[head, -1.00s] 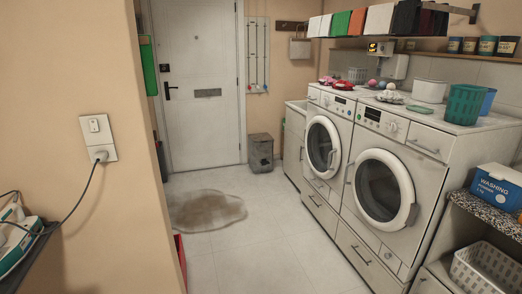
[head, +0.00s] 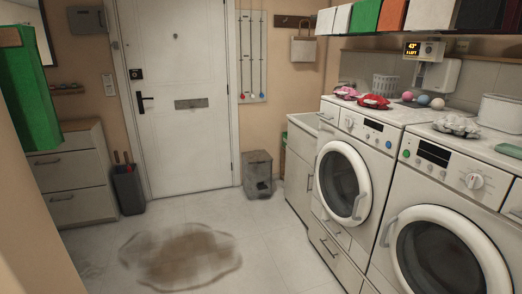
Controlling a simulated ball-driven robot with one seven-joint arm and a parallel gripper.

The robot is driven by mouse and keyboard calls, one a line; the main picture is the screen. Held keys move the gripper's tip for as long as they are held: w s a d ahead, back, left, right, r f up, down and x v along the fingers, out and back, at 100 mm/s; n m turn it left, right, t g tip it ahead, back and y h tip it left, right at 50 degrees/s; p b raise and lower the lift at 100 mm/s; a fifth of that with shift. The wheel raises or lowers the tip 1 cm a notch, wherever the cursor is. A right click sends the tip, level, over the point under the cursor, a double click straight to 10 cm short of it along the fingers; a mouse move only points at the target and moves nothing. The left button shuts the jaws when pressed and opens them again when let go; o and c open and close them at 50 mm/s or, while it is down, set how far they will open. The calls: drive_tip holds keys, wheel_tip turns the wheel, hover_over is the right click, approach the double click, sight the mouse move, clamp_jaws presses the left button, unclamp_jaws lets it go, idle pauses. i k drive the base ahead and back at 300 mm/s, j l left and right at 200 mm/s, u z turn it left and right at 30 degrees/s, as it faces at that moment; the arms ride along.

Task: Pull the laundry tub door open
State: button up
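The laundry tub (head: 303,122) stands at the far end of the machine row, between the grey bin and the nearest washer. Its pale front door (head: 297,172) looks shut, with a small upright handle (head: 309,183) near its right edge. The tub's inside is mostly hidden by its rim and the washer. My gripper is not in view.
Two front-loading machines (head: 342,180) line the right side, with handles jutting out. A puddle-like brown patch (head: 180,256) lies on the floor. A grey bin (head: 258,174) stands by the white door (head: 180,90). The tiles before the tub look clear.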

sight(299, 175)
drive_tip(key=i, duration=3.9)
drive_tip(key=i+z, duration=0.15)
drive_tip(key=i, duration=0.5)
